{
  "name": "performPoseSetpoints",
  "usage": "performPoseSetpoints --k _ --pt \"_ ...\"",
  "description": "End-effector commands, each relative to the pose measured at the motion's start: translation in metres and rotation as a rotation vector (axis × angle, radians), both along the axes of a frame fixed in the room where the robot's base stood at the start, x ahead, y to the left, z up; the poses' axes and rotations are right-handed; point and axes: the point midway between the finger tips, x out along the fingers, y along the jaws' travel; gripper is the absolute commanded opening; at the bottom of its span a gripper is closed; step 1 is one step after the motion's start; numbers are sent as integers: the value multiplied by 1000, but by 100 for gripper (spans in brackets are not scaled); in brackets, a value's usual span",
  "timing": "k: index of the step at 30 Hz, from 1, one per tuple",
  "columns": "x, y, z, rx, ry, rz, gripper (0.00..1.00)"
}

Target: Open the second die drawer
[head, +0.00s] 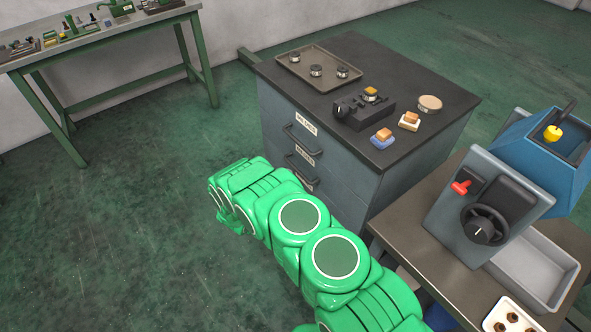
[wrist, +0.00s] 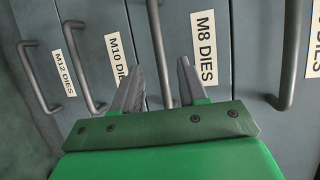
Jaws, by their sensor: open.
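The grey-blue die cabinet (head: 325,165) has a stack of drawers with dark bar handles and white labels. The second drawer from the top carries the M8 DIES label (wrist: 204,48), and its bar handle (wrist: 157,45) shows in the wrist view. My gripper (wrist: 162,65) is open, with one finger on each side of this handle. I cannot tell whether the fingers touch the bar. The drawers look shut. In the head view my green arm covers the lower drawers and the fingers are hidden.
The M10 DIES label (wrist: 117,60) and M12 DIES label (wrist: 63,73) are left of my gripper in the wrist view. A tray (head: 290,67) and small parts stand on the cabinet. A bench with a machine (head: 490,200) is close on the right. Floor left is clear.

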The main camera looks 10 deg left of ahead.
Motion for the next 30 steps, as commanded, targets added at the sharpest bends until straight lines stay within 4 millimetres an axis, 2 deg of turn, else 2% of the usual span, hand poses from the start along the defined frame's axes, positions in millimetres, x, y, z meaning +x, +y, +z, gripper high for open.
performPoseSetpoints --k 5,18,30 --pt "8 -5 -3 1 -3 -6 42" --pt "60 -26 -13 3 -2 -5 42" --pt "70 -29 -15 0 -1 -1 42"
